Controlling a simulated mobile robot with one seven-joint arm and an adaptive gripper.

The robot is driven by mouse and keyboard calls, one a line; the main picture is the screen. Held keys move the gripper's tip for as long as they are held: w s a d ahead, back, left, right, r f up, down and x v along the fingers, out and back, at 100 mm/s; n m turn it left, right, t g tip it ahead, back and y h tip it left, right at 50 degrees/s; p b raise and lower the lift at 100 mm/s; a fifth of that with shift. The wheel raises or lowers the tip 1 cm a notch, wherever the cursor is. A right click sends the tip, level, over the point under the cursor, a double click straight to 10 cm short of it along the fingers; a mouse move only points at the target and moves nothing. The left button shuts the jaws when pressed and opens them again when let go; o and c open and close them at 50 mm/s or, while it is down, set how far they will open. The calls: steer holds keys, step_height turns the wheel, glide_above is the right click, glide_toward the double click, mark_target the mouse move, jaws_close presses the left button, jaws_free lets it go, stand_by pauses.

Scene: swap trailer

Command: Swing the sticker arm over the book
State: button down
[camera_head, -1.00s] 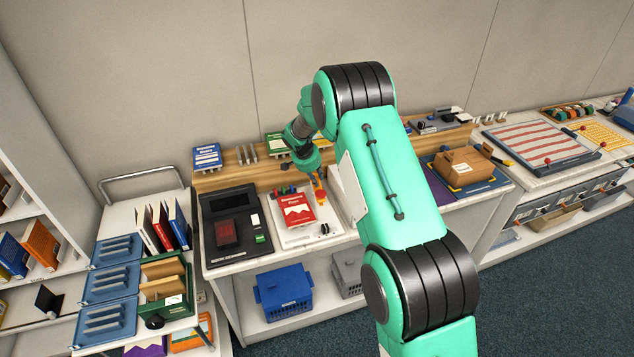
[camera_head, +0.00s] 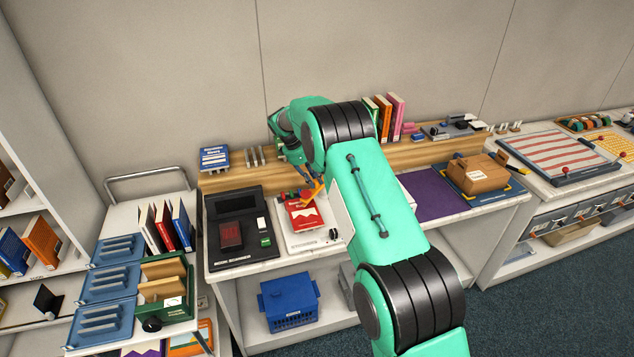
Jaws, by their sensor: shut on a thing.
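The red book (camera_head: 304,217) with a white zigzag mark lies flat on a white board (camera_head: 296,240) on the counter. The orange sticker arm (camera_head: 314,190) slants across the book's upper right part as seen from here. My gripper (camera_head: 313,184) points down at the orange arm and is shut on it. My own arm links hide part of the gripper, the right side of the board and the sticker arm's base. Whether the sticker arm touches the book cannot be told.
A black scanner-like device (camera_head: 236,232) stands just left of the board. Small coloured pieces (camera_head: 291,195) sit behind the book. A wooden ledge (camera_head: 230,181) runs along the back with a blue book (camera_head: 214,157) on it. A purple mat (camera_head: 437,195) lies to the right.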

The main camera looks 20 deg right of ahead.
steer(key=shift+w+a+m, duration=0.2)
steer(key=shift+m, duration=0.3)
steer(key=c, duration=1.6)
jaws_free()
steer(key=shift+o, duration=0.2)
steer(key=v, duration=1.2)
steer(key=shift+w, duration=0.3)
steer(key=shift+d, duration=0.1)
steer(key=shift+r, duration=0.1)
